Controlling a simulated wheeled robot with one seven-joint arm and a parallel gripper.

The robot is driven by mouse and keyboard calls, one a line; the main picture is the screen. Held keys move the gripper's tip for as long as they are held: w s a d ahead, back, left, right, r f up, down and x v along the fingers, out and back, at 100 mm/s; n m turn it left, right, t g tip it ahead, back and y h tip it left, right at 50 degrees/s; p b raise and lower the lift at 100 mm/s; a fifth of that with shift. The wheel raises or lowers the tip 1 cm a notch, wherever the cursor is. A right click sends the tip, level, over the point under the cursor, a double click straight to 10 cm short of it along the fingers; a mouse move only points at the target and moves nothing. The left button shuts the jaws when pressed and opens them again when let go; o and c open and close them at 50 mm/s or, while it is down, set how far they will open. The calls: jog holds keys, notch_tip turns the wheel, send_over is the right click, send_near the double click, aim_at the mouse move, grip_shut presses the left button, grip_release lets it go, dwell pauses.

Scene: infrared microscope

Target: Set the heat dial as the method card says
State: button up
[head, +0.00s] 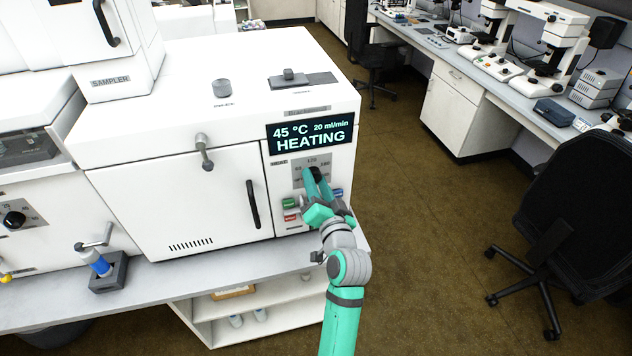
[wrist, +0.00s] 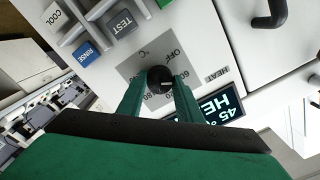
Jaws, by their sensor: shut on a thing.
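The heat dial is a round black knob (wrist: 160,78) on a grey scale plate on the front panel of a white instrument. In the wrist view, the plate shows OFF, 60 and other numbers, some hidden by the fingers. My gripper (wrist: 160,92) has its two green fingers on either side of the knob, shut on it. In the head view, my gripper (head: 318,182) is at the panel, and the dial is partly covered. The display (head: 310,133) above reads 45 °C, 20 ml/min, HEATING. I cannot make out a method card or the dial's pointer.
A green button (head: 289,204) and a red button (head: 291,217) sit left of my gripper; RINSE (wrist: 87,53), TEST (wrist: 121,22) and COOL keys show close by. The instrument's door handle (head: 252,204) is to the left. Open floor and a black chair (head: 590,200) are at right.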

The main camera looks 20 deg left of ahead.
jog(key=o, duration=1)
jog(key=shift+o, duration=0.2)
jog(key=v, duration=1.1)
jog(key=shift+w, duration=0.1)
